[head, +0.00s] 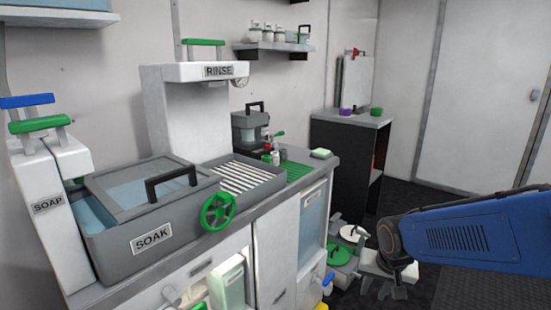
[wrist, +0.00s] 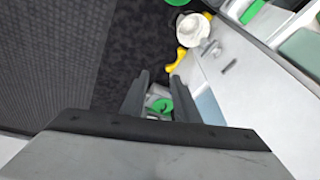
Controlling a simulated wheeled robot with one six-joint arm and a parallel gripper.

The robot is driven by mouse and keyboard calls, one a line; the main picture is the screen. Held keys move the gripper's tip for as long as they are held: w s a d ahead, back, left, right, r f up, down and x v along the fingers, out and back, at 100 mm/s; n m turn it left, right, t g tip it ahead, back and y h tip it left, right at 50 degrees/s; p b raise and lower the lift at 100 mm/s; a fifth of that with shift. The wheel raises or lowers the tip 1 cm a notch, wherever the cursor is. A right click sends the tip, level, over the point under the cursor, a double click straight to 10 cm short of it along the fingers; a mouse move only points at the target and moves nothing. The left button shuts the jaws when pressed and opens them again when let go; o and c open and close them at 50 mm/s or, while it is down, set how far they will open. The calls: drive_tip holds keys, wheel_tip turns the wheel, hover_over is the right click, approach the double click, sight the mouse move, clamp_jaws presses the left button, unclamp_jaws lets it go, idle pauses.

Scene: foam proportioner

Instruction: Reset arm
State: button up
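My gripper (wrist: 160,75) shows in the wrist view as two dark fingers standing apart, with floor visible in the gap. A green and white item (wrist: 162,105) shows between the lower parts of the fingers; I cannot tell its distance, but the fingers do not look closed on it. In the head view my blue arm (head: 460,235) reaches in from the right edge. Its far end is low, over the floor beside the counter, near several green and white items, and the fingers are hard to make out there.
The counter (head: 130,285) carries the grey SOAK basin (head: 110,245), a green handwheel (head: 218,211) and a white rack (head: 238,177). Green-handled containers (head: 342,255) stand on the floor by its right end. A dark cabinet (head: 335,160) stands behind. Dark floor (head: 425,200) is clear toward the door (head: 485,90).

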drive_tip(key=s+d+r+n, duration=0.1)
drive_tip(key=s+r+n, duration=0.1)
drive_tip(key=s+r, duration=0.3)
drive_tip(key=s+d+r+n+t, duration=0.1)
drive_tip(key=s+r, duration=0.4)
drive_tip(key=s, duration=0.6)
drive_tip(key=shift+d+n, duration=0.25)
drive_tip(key=shift+n, duration=0.15)
drive_tip(key=shift+s, duration=0.1)
idle(1.5)
